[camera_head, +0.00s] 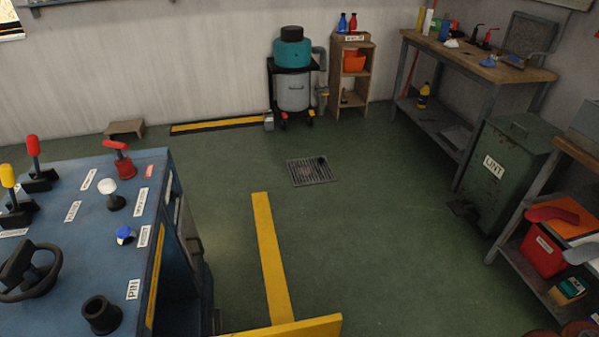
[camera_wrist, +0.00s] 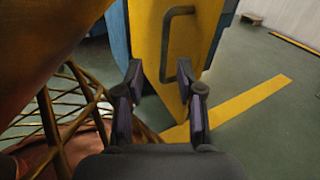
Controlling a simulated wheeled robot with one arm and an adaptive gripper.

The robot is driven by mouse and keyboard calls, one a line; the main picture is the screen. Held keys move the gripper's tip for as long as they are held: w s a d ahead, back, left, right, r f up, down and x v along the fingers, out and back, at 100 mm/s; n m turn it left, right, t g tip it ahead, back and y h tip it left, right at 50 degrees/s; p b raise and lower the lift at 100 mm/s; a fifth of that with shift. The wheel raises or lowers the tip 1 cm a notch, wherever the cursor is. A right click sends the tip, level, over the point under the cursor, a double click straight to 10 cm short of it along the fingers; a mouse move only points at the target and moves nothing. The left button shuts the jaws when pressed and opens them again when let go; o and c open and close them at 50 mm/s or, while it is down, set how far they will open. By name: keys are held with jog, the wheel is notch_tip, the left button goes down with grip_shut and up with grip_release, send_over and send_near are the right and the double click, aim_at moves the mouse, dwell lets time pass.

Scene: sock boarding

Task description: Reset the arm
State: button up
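My gripper (camera_wrist: 165,112) shows in the wrist view with its two dark fingers apart and nothing between them. Beyond the fingertips is a yellow panel (camera_wrist: 155,45) with a dark handle (camera_wrist: 170,45). I cannot tell how far the fingers are from the panel. My gripper and arm are not visible in the head view.
A blue control bench (camera_head: 85,235) with levers and a handwheel (camera_head: 28,272) stands at the left. A yellow panel edge (camera_head: 290,328) juts out at the bottom. A green LINT bin (camera_head: 510,175) and shelves stand at the right. The green floor (camera_head: 360,240) between is mostly clear.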

jog(key=d+r+n+g+h+p, duration=0.1)
jog(key=r+n+h+p, duration=0.4)
jog(key=r, duration=1.1)
jog(key=s+d+r+n+g+h+p, duration=0.1)
jog(key=r+n+g+h+p, duration=0.2)
jog(key=r, duration=1.3)
jog(key=s+d+r+n+g+h+p, duration=0.1)
jog(key=r+n+g+h+p, duration=0.1)
jog(key=r+n+h+p, duration=0.6)
notch_tip(320, 180, up, 8)
jog(key=n+h, duration=0.1)
jog(key=n, duration=0.3)
jog(key=shift+s+d+r+g+p, duration=0.15)
jog(key=shift+s+d+g+p, duration=0.1)
jog(key=shift+d+g+p, duration=0.1)
jog(key=shift+a, duration=0.1)
